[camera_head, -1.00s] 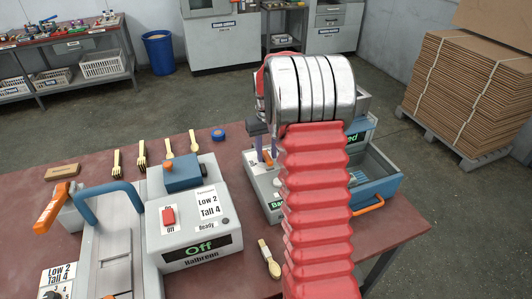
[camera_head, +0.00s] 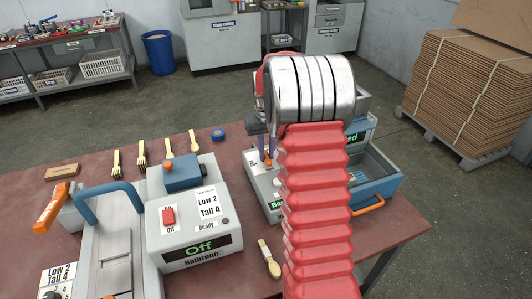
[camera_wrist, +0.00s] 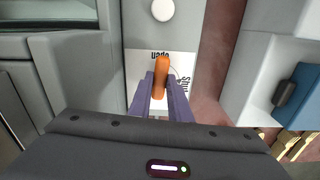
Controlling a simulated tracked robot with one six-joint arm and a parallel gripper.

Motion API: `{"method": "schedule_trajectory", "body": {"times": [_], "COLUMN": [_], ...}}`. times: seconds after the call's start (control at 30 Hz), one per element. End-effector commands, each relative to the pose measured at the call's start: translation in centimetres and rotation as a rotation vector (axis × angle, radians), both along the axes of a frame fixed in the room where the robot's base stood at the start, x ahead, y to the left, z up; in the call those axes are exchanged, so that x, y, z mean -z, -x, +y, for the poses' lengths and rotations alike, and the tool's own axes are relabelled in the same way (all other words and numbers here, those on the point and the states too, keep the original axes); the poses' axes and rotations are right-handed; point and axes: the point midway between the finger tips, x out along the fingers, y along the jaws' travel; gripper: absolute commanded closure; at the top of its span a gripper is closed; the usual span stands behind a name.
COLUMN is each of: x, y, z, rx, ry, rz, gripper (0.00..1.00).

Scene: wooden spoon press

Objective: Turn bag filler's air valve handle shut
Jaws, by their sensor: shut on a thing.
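The bag filler (camera_head: 258,178) is a pale grey machine with a blue tray, partly hidden behind my arm in the head view. Its orange air valve handle (camera_wrist: 161,67) shows in the wrist view, standing upright in the picture over a white label (camera_wrist: 187,64). The label reads "Open" at the handle's far end and "Shut" to the right. The handle lines up with "Open". My gripper (camera_wrist: 162,91) has purple fingers, one on each side of the handle, and is shut on it. In the head view the handle (camera_head: 268,157) is small beside the fingertips.
A grey sealing machine (camera_head: 190,240) showing "Off" stands left of the filler. Stacked cardboard (camera_head: 465,85) stands at the right.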

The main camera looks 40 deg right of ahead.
Motion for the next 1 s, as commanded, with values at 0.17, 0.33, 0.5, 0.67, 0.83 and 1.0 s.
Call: {"method": "schedule_trajectory", "body": {"times": [0.17,0.33,0.5,0.67,0.83,1.0], "x": [0.0,0.0,0.0,0.0,0.0,0.0], "y": [-0.1,-0.3,-0.5,-0.7,-1.0,-1.3], "z": [0.4,0.6,0.9,1.1,1.3,1.4], "rx": [0.106,0.247,0.407,0.560,0.722,0.885], "ry": [-0.002,-0.002,-0.003,-0.003,-0.004,-0.003], "rz": [-0.001,-0.001,-0.001,0.000,0.000,-0.001], "gripper": [1.00,1.00,1.00,1.00,1.00,1.00]}}
